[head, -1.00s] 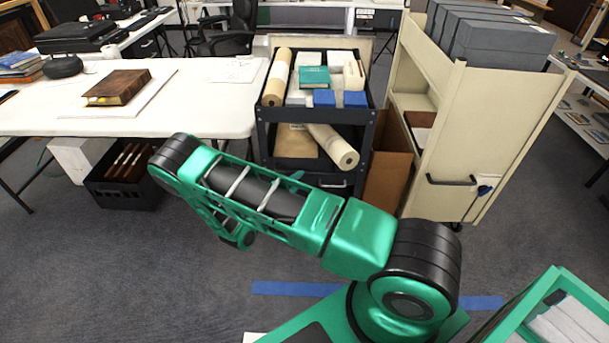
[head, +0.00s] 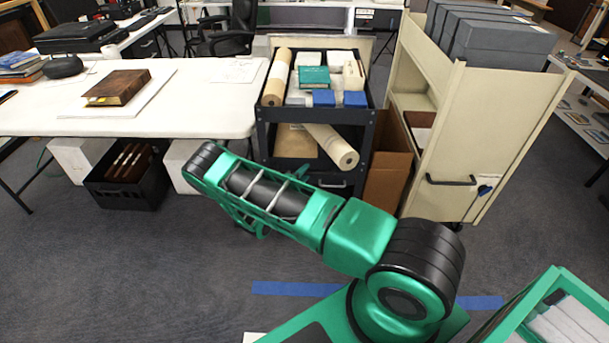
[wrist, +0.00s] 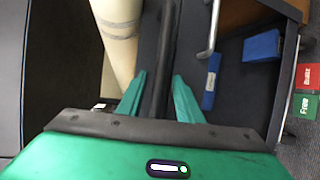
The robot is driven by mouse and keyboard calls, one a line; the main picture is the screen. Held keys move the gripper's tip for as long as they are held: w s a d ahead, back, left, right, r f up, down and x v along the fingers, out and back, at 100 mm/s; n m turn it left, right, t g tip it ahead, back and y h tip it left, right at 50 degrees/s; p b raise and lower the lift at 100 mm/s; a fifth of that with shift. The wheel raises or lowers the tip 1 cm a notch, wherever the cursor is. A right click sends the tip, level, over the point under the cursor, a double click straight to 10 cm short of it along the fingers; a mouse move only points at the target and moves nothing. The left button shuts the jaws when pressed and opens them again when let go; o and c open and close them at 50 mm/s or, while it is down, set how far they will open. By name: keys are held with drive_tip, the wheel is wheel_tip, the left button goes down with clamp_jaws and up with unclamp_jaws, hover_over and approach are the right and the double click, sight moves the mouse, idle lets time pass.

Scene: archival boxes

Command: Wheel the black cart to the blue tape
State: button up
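The black cart (head: 317,175) stands beside the white table, with rolls and boxes on its shelves. The blue tape (head: 295,288) lies on the carpet nearer to me, partly hidden by my arm. In the head view my gripper is mostly hidden behind my arm, low in front of the cart. In the wrist view my gripper (wrist: 159,75) has its two green fingers apart, with a dark bar (wrist: 167,40) of the cart between them. I cannot tell whether they touch it. A silver handle (wrist: 210,32) lies to the right of the bar.
The white table (head: 205,110) stands left of the cart, with a black crate (head: 125,190) under it. A brown carton (head: 390,165) and a beige shelf cart (head: 475,130) stand close on its right. The carpet between cart and tape is clear apart from my arm.

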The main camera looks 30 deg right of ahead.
drive_tip(key=shift+w+d, duration=0.2)
drive_tip(key=shift+d, duration=0.1)
drive_tip(key=shift+c, duration=0.6)
